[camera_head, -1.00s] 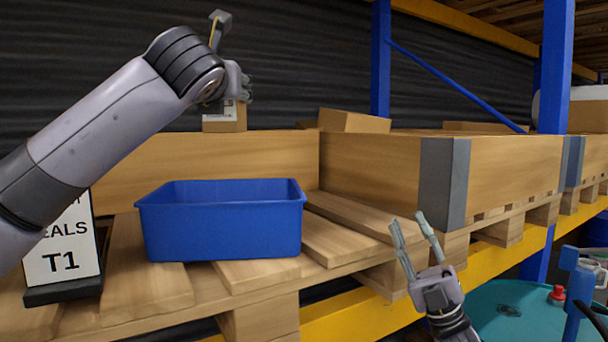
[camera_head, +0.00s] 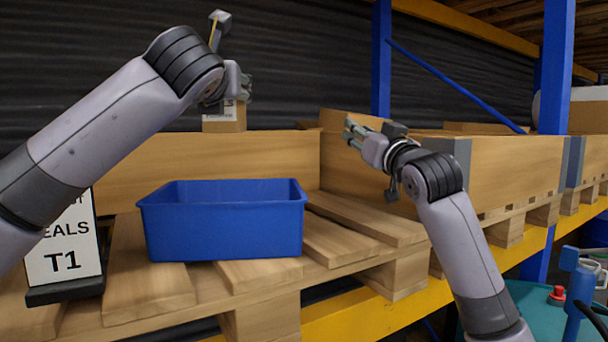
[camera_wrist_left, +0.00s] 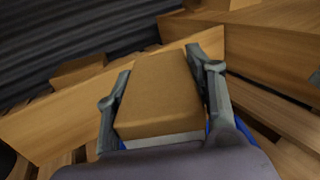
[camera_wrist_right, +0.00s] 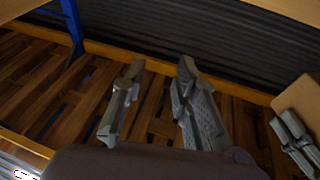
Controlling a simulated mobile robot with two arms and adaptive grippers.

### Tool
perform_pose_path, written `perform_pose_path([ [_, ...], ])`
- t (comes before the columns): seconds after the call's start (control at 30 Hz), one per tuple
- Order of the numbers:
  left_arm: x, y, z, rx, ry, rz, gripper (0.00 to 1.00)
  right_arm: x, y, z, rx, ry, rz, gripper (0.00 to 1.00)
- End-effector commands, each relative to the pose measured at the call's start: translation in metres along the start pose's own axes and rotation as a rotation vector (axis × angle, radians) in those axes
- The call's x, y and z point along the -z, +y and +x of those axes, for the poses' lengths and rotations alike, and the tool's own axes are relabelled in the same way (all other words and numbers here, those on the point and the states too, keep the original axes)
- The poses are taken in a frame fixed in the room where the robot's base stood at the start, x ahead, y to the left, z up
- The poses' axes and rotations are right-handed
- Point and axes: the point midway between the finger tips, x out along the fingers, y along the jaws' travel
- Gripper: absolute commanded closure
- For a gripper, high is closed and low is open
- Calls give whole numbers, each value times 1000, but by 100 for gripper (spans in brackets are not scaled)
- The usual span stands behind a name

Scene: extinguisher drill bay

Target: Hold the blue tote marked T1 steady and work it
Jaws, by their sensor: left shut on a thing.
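The blue tote (camera_head: 222,236) stands upright and level on the pallet boards, behind and right of a sign reading T1 (camera_head: 62,255). Its inside is mostly out of sight. My left gripper (camera_head: 244,84) is shut on a small cardboard box (camera_head: 225,122) with a white label, above the tote in the picture. In the left wrist view the box (camera_wrist_left: 160,95) sits between both fingers, with slivers of blue tote beyond it. My right gripper (camera_head: 350,133) is open and empty, up and right of the tote and apart from it; its spread fingers show in the right wrist view (camera_wrist_right: 157,80).
Wooden collar boards (camera_head: 270,155) rise behind the tote, and a second wooden crate (camera_head: 515,172) stands to the right. A blue rack post (camera_head: 556,70) and yellow beam (camera_head: 370,318) border the bay.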

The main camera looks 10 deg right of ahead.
Motion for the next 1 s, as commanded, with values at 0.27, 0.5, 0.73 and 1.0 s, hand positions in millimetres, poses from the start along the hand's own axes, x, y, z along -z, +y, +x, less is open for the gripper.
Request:
perform_pose_path([
  [0.27, -1, 0, 0, 1, -2, 0, 86, -20, -96, -36, -17, -333, 11, 72],
  [0.5, -1, 0, 0, 1, -2, 0, 86, -34, -141, -90, -111, -551, -29, 72],
  [0.73, -1, 0, 0, 1, -2, 0, 86, -39, -153, -121, -184, -643, -58, 72],
  [1.0, -1, 0, 0, 1, -2, 0, 86, -54, -148, -108, -198, -659, -61, 72],
])
